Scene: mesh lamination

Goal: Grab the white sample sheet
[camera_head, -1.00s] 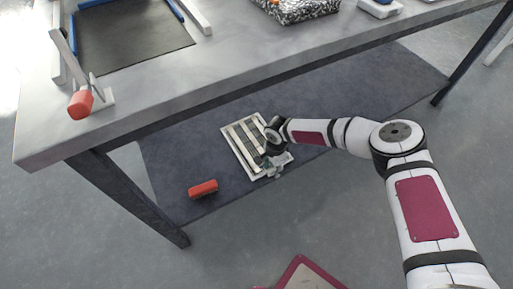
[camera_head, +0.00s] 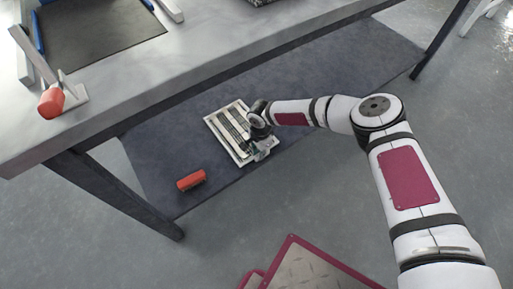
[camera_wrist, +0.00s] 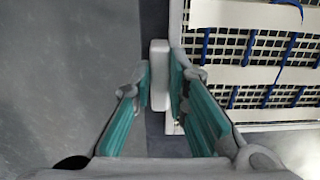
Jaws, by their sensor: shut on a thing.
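A flat white frame (camera_head: 213,121) with a dark mesh inside and pale strips across it lies on the dark low shelf under the table. In the wrist view, the mesh frame (camera_wrist: 284,131) fills the right side, with white sheet pieces (camera_wrist: 240,13) and blue straps on the mesh. My gripper (camera_head: 257,145) is at the frame's near right edge. In the wrist view, the teal-padded fingers of my gripper (camera_wrist: 161,88) are shut on a pale upright handle (camera_wrist: 159,60) at the frame's edge. How the handle joins the frame is partly hidden.
A red-handled brush (camera_head: 190,180) lies on the dark shelf (camera_head: 160,150), left of the frame. A red-handled device (camera_head: 50,102) is on the tabletop.

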